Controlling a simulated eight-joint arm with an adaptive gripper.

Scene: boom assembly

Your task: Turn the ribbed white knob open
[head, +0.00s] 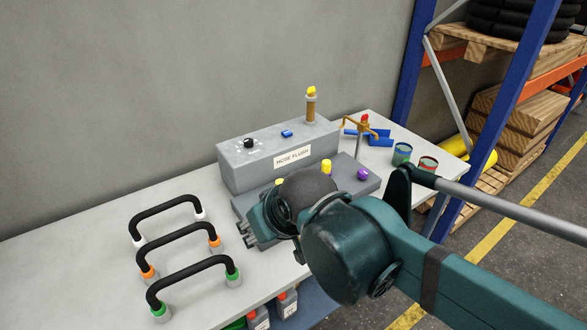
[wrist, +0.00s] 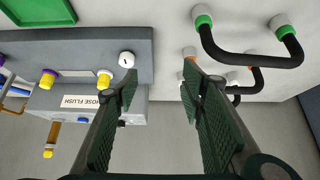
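A white round knob (wrist: 126,59) with a small dark mark stands on the grey block (wrist: 60,62) in the wrist view. Its ribs are too small to make out. In the head view my arm hides the knob, while part of the grey block (head: 345,187) shows. My gripper (wrist: 160,72) is open and empty, its two dark green padded fingers wide apart. In the wrist view the knob lies just beyond the tip of the left finger, outside the gap. I cannot tell the height between them.
Yellow-topped knobs (wrist: 104,79) and a purple knob (head: 362,174) stand on the same block. Behind it is the grey "HOSE FLUSH" box (head: 265,160) with a tall yellow-topped post (head: 311,100). Black hoses (head: 195,275) with coloured ends arch over the table at left. Front-left table is clear.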

